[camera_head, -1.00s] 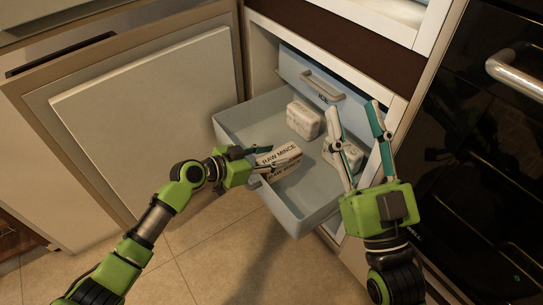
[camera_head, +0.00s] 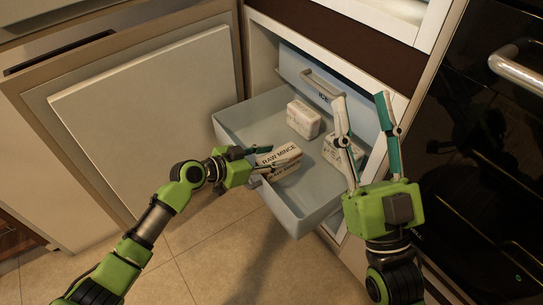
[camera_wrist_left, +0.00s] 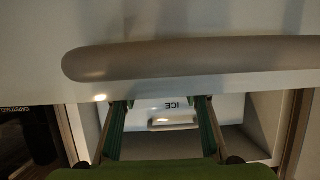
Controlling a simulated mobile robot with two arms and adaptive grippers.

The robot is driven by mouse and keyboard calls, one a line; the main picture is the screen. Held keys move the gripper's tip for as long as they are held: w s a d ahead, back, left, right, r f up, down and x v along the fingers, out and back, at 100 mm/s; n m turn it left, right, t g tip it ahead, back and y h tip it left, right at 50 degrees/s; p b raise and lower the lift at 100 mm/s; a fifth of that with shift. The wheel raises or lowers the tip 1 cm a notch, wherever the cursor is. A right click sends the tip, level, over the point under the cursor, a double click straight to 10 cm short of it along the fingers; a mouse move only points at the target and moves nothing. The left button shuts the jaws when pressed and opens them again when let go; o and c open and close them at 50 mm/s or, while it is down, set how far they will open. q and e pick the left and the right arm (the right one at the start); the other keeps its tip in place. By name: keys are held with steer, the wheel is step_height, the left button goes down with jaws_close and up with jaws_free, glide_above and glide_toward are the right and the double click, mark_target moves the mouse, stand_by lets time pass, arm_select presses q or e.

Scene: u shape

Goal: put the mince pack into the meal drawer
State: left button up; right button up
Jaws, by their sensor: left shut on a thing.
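The mince pack (camera_head: 279,156), a white box lettered RAW MINCE, is just inside the front wall of the open pale blue drawer (camera_head: 241,120). My left gripper (camera_head: 256,165) reaches over that wall and is shut on the pack. In the left wrist view, the fingers (camera_wrist_left: 165,104) stand apart and their tips pass behind the drawer front (camera_wrist_left: 50,30); the pack is hidden there. The drawer's own label is not visible. My right gripper (camera_head: 361,98) is open and empty, pointing up beside the drawer's right side.
Two white packs lie in the drawer, one at the back (camera_head: 303,119) and one at the right (camera_head: 341,153), partly covered by my right finger. A closed ICE drawer (camera_head: 313,80) sits behind and above.

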arm_select(q)
steer(key=shift+f+b, duration=0.2)
steer(key=shift+b, duration=0.15)
arm_select(e)
steer(key=shift+s+d+r+t+y, duration=0.15)
steer(key=shift+s+r+t+y, duration=0.45)
steer(key=shift+s+r+t, duration=0.6)
arm_select(q)
steer(key=o, duration=1.4)
steer(key=shift+f, duration=0.1)
steer(key=shift+o, duration=0.2)
arm_select(e)
steer(key=shift+s, duration=0.3)
steer(key=shift+w+g, duration=0.1)
steer(key=shift+g, duration=0.2)
